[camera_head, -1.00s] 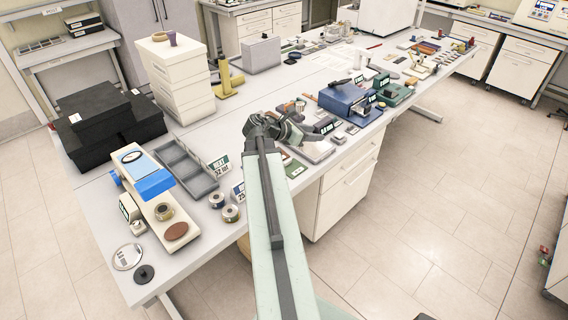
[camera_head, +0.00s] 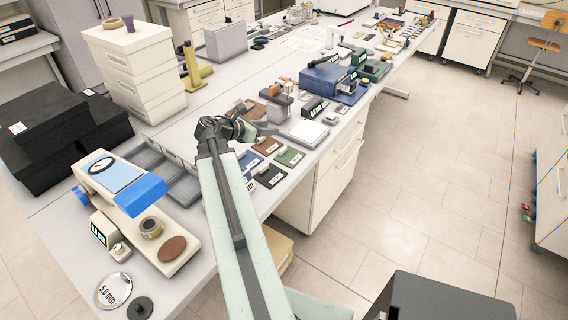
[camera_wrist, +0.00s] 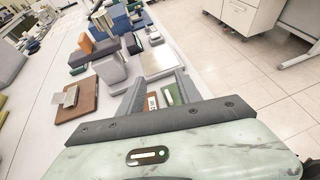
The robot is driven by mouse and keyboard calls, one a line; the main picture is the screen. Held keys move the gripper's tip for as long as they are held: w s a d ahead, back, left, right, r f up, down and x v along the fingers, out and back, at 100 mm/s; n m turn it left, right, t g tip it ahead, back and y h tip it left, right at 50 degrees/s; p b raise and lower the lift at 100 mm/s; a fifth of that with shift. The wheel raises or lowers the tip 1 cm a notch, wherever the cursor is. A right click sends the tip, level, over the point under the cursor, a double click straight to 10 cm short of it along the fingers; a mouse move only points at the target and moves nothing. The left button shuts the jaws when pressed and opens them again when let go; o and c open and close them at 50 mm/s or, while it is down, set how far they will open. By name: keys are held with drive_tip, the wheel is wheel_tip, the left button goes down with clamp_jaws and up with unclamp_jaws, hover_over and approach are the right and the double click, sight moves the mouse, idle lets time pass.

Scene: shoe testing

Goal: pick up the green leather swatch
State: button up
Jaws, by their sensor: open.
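The green leather swatch (camera_head: 290,157) lies flat near the front edge of the bench, at the right end of a small group of labelled swatches. A brown swatch (camera_head: 267,145), a dark blue one (camera_head: 250,160) and a black one (camera_head: 270,176) lie beside it. My gripper (camera_head: 256,118) is open and empty, above the bench and behind the swatches. In the wrist view, part of the green swatch (camera_wrist: 171,95) shows between my spread fingers, with a reddish-brown swatch (camera_wrist: 152,101) left of it. The gripper body hides their near parts.
A pale square plate (camera_head: 304,132) lies just beyond the swatches. A blue device (camera_head: 330,80) and a green one (camera_head: 372,69) stand further right. A blue-and-white instrument (camera_head: 120,185) stands at left. The floor right of the bench is largely clear.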

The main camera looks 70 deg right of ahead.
drive_tip(key=b, duration=0.9)
approach(283, 149)
drive_tip(key=shift+w+d+f, duration=0.15)
drive_tip(key=shift+d+f, duration=0.3)
drive_tip(key=shift+d, duration=0.3)
drive_tip(key=shift+b+x, duration=0.5)
drive_tip(key=shift+x, duration=0.85)
drive_tip(key=b+x, duration=0.1)
drive_tip(key=x, duration=0.1)
drive_tip(key=b+x, duration=0.1)
drive_tip(key=x, duration=0.2)
drive_tip(key=shift+s+r, duration=0.1)
drive_tip(key=shift+s, duration=0.25)
drive_tip(key=shift+r, duration=0.15)
clamp_jaws()
